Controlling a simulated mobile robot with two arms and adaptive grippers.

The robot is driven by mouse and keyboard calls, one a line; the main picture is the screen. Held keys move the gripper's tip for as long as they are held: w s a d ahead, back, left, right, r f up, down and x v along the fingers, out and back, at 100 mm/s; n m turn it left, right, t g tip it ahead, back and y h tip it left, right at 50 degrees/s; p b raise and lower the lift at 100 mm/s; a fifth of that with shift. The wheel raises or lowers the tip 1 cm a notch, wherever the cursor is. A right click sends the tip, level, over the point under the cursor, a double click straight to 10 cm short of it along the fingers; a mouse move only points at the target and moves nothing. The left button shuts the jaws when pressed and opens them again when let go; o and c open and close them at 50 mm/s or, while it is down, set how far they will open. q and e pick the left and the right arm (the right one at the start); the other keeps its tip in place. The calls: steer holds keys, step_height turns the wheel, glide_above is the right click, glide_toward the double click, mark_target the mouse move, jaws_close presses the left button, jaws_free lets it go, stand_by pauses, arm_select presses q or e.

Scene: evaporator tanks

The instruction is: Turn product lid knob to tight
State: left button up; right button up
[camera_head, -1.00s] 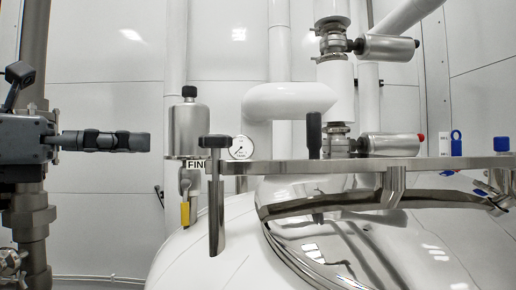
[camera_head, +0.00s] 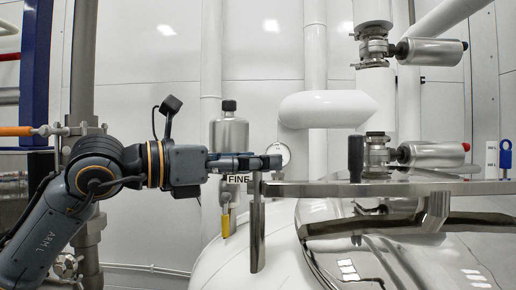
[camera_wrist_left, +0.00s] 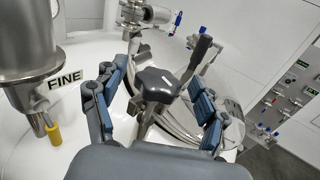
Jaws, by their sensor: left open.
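The product lid knob (camera_wrist_left: 158,82) is a dark, lobed knob with a small white mark on top, seen in the left wrist view. It sits on an upright steel post (camera_head: 257,232) at the left end of the lid's bar. My left gripper (camera_head: 268,163) comes in level from the left in the head view, its fingers in front of the top of the post and hiding the knob there. In the left wrist view my left gripper (camera_wrist_left: 160,100) is open, with one blue-padded finger on each side of the knob and gaps between. My right gripper is not in view.
The polished tank lid (camera_head: 375,245) and its flat steel bar (camera_head: 400,187) lie to the right. A black upright handle (camera_head: 355,158) stands on the bar. A steel canister (camera_head: 229,138) with a FINE label (camera_head: 238,179) and yellow-handled valve (camera_head: 226,222) is close to the gripper.

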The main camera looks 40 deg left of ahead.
arm_select(q)
steer(key=shift+w+d, duration=0.2)
steer(key=shift+w, duration=0.3)
steer(key=shift+c, duration=0.4)
steer(key=shift+s, duration=0.1)
steer(key=c, duration=1.1)
steer(key=shift+f+h, duration=0.1)
steer(key=shift+h, duration=0.2)
